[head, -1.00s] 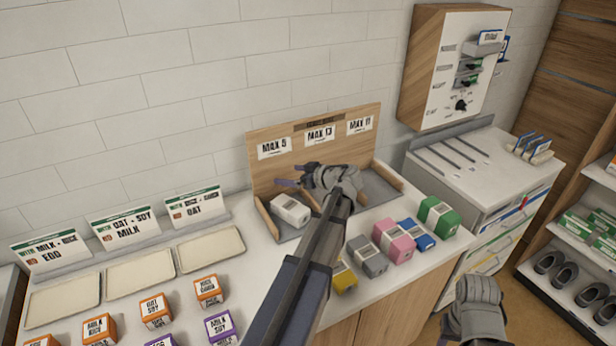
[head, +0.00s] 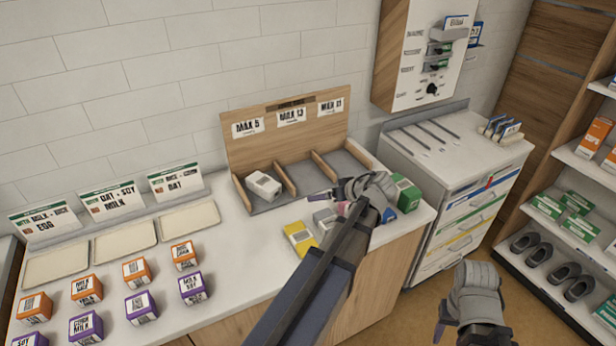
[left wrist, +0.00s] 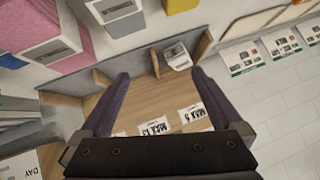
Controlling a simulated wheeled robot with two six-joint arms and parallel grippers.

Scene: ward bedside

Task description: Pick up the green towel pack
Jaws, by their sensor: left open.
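The green towel pack (head: 405,193) stands on the counter near its right end, beyond my left gripper, its left side partly covered by the gripper. My left gripper (head: 331,201) is open and empty, above the row of packs and left of the green pack. In the left wrist view its two dark fingers (left wrist: 160,76) are spread with nothing between them. I cannot pick out the green pack in that view. My right gripper (head: 458,316) hangs low at the right, in front of the counter and away from the packs; its jaws are unclear.
A yellow pack (head: 300,237), a grey pack (head: 325,220) and a mostly hidden blue pack (head: 389,214) stand close by; a pink pack (left wrist: 68,55) shows in the wrist view. The wooden bin (head: 240,160) holds a white pack (head: 263,185) in its left compartment. A drawer cabinet (head: 460,215) adjoins at right.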

